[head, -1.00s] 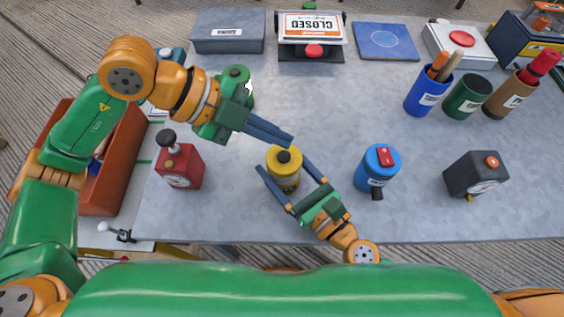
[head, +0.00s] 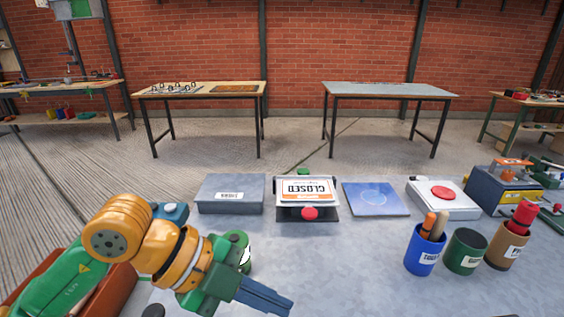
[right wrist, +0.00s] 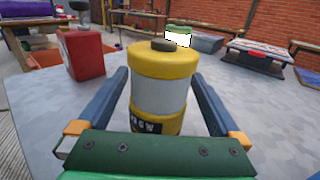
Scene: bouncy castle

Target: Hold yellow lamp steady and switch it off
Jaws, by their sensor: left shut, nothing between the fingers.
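The yellow lamp (right wrist: 160,95) stands upright on the grey table in the right wrist view, with a yellow top and base, a pale middle band and a dark round button (right wrist: 164,46) on top. My right gripper (right wrist: 160,76) is open, with one finger on each side of the lamp; I cannot tell whether either finger touches it. In the head view my left gripper (head: 266,297) is shut and empty, its fingers pointing right over the table. The lamp and right gripper are outside the head view.
A red box-like object (right wrist: 82,54) stands left of the lamp in the right wrist view. In the head view, a green can (head: 238,252) is behind my left gripper.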

